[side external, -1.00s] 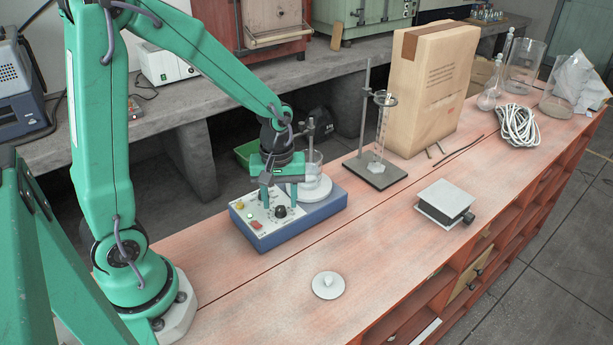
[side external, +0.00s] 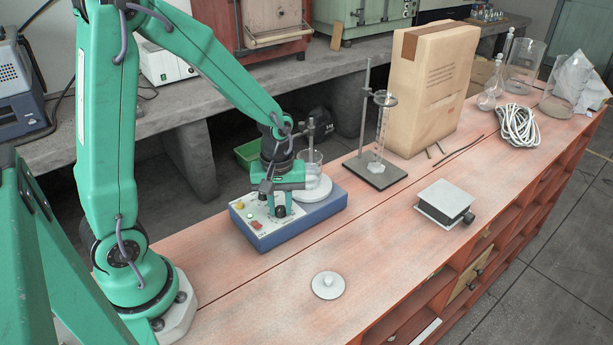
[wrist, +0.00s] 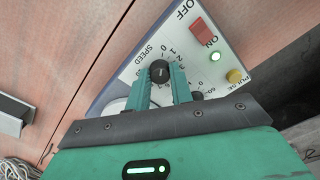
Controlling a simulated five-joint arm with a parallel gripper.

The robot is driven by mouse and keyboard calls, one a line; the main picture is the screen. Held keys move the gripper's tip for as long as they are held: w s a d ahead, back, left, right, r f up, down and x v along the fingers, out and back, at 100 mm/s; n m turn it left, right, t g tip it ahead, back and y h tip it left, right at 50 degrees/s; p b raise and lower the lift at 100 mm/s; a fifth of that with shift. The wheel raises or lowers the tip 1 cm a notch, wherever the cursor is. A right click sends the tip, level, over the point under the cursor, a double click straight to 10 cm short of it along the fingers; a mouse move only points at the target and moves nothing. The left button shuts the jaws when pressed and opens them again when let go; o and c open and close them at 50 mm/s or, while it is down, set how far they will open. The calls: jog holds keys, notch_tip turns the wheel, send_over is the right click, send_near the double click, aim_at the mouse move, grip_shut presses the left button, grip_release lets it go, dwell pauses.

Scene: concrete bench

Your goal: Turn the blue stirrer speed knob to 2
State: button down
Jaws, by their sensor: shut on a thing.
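A red switch (wrist: 202,32), lit green lamp (wrist: 215,56) and yellow pulse button (wrist: 235,76) are close by on the panel. A glass vessel (side external: 311,168) stands on the stirrer's white plate. A retort stand (side external: 364,115) is behind to the right. The front bench is mostly clear.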

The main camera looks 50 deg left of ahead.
jog(key=shift+m, duration=0.3)
jog(key=m, duration=0.9)
dwell(0.5)
jog(key=c, duration=1.2)
grip_release()
jog(key=shift+c, duration=0.2)
jog(key=shift+r, duration=0.1)
